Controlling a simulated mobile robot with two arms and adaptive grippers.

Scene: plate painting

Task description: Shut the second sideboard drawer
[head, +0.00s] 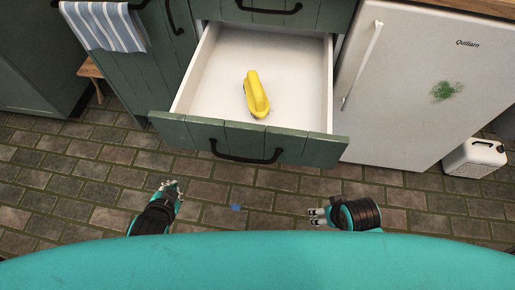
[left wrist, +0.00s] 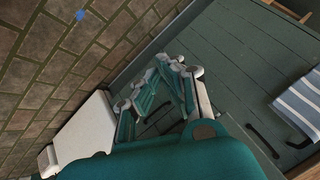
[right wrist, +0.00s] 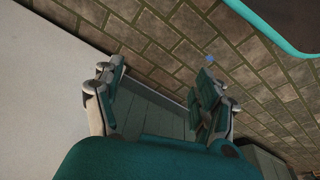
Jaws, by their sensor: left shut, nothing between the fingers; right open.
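The second sideboard drawer (head: 285,75) is pulled far out in the head view, with a white inside and a green plank front (head: 185,132). Its black handle (head: 247,157) is on the front. A yellow object (head: 256,94) lies inside the drawer. My left gripper (head: 174,187) is below and left of the drawer front, shut and empty; its fingers show in the left wrist view (left wrist: 165,80). My right gripper (head: 316,216) is below and right of the handle, open and empty; its spread fingers show in the right wrist view (right wrist: 158,95). Neither gripper touches the drawer.
A white fridge (head: 420,80) stands right of the drawer, with a white canister (head: 475,158) on the floor beside it. A striped towel (head: 104,26) hangs at the left. A small wooden stool (head: 90,70) stands beneath it.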

